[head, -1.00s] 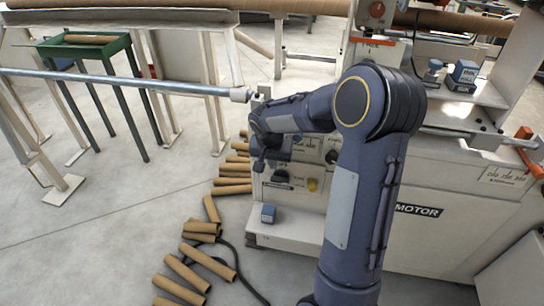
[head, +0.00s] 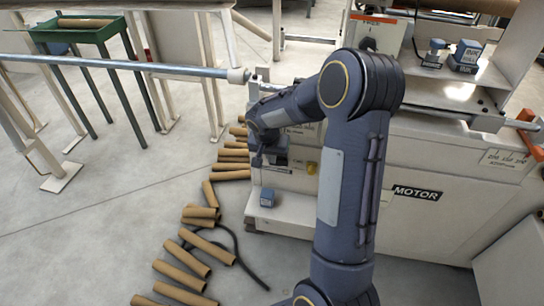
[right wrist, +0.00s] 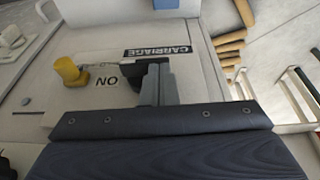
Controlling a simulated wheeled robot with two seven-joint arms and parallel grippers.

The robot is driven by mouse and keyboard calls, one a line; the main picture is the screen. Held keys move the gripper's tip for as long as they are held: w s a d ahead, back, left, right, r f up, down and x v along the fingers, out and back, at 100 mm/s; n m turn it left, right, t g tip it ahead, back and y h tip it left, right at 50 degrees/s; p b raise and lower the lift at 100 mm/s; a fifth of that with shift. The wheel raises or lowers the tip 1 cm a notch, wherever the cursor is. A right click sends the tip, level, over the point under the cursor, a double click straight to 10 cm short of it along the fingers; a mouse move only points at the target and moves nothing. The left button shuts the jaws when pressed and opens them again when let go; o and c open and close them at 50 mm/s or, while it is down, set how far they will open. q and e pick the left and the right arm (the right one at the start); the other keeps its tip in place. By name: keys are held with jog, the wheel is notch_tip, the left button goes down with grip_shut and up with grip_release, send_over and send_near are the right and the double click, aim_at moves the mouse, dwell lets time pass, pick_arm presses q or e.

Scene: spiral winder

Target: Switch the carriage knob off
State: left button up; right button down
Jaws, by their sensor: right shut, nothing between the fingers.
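The carriage knob (right wrist: 131,73) is a dark knob on the light machine panel, under an upside-down CARRIAGE label (right wrist: 157,52) and beside an upside-down ON mark, in the right wrist view. My right gripper (right wrist: 158,80) is shut and empty, its grey fingers right at the knob and partly covering it. I cannot tell whether they touch it, nor its exact setting. In the head view my right gripper (head: 262,158) is at the left part of the panel and hides much of the knob. My left gripper is not in view.
A small blue box (head: 267,197) sits on the machine's base ledge. Cardboard tubes (head: 208,250) litter the floor. A metal shaft (head: 120,66) extends left.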

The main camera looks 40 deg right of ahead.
jog(key=shift+w+a+f+g+h, duration=0.15)
jog(key=shift+w+a+g+h, duration=0.05)
jog(key=shift+g+h, duration=0.35)
jog(key=g+h, duration=0.1)
jog(key=w+a+f+n+g+h, duration=0.1)
jog(key=g+h, duration=0.1)
jog(key=shift+f+g, duration=0.2)
jog(key=shift+g, duration=0.05)
jog(key=g+h, duration=0.1)
jog(key=f+g+h, duration=0.1)
jog(key=f+n+g+h, duration=0.1)
jog(key=g+h, duration=0.1)
jog(key=shift+w+a+f+b, duration=0.1)
jog(key=shift+w+f+b, duration=0.1)
jog(key=shift+w+b, duration=0.15)
jog(key=shift+s, duration=0.15)
jog(key=shift+r, duration=0.1)
jog(key=shift+s+d+r, duration=0.25)
jog(key=shift+s+d, duration=0.25)
